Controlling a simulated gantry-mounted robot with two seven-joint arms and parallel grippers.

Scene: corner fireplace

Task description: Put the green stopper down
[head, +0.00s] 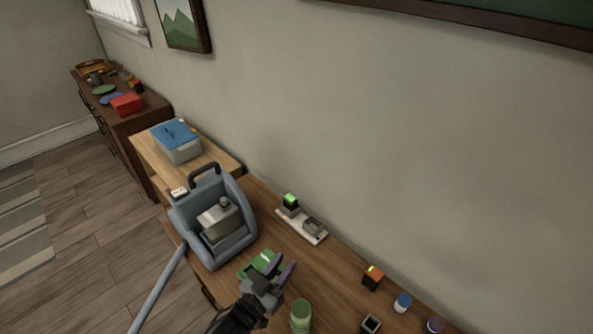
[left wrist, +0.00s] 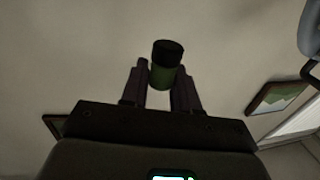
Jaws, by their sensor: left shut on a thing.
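The green stopper (left wrist: 161,75), a short green cylinder with a black end, is between the two fingers of my left gripper (left wrist: 160,82) in the left wrist view. The gripper is shut on it, and the black end sticks out past the fingertips. In the head view my left gripper (head: 283,264) is above the wooden table (head: 325,275), its fingers pointing away from me. I cannot make out the stopper clearly there. My right gripper is not in view.
A green tray-like object (head: 250,268) lies beside the gripper, and a green cup (head: 300,318) stands nearer. A grey carrier (head: 188,230) is at left. A white stand (head: 291,221), orange-topped block (head: 372,276) and blue-capped jar (head: 402,302) line the wall side. Bare wood lies between them.

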